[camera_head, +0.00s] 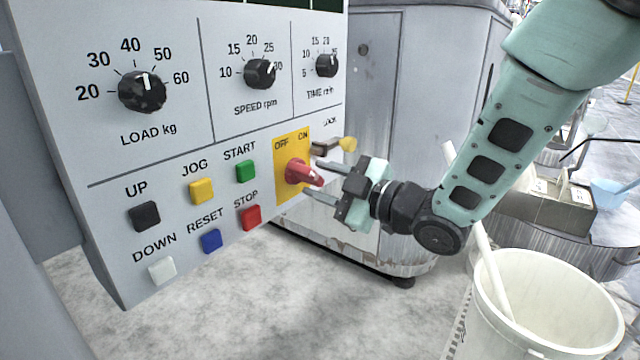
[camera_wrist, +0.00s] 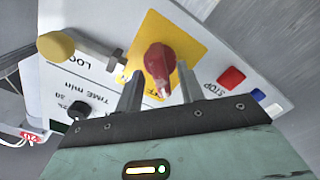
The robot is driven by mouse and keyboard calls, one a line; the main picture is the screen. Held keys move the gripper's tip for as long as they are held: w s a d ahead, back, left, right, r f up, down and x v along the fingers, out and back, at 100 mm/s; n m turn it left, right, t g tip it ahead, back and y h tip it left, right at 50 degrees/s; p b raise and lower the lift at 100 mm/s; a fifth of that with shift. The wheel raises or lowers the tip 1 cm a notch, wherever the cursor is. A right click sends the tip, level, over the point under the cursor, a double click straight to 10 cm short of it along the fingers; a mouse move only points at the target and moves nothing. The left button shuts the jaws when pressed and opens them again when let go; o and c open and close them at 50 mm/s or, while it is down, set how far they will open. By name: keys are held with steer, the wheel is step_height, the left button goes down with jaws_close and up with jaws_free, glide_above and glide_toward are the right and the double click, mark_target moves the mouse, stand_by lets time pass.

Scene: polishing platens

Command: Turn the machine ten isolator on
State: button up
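The isolator is a red rotary handle (camera_head: 299,172) on a yellow plate (camera_head: 281,186) marked OFF and ON, at the right of the grey control panel. The handle also shows in the wrist view (camera_wrist: 158,62), upside down in the picture, between and just beyond my fingertips. My gripper (camera_head: 318,180) faces the plate from the right. Its two fingers are apart, one above and one below the handle, with visible space between them. I cannot tell whether either finger touches the handle. The handle's far side is hidden.
A lock with a yellow knob (camera_head: 347,144) sticks out just above my gripper. The green START (camera_head: 246,171) and red STOP (camera_head: 250,217) buttons lie left of the plate. A white bucket (camera_head: 545,305) with a stick stands below right. A grey cabinet stands behind.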

steer(key=shift+w+a, duration=0.25)
steer(key=shift+a, duration=0.15)
steer(key=shift+c, duration=0.4)
jaws_close()
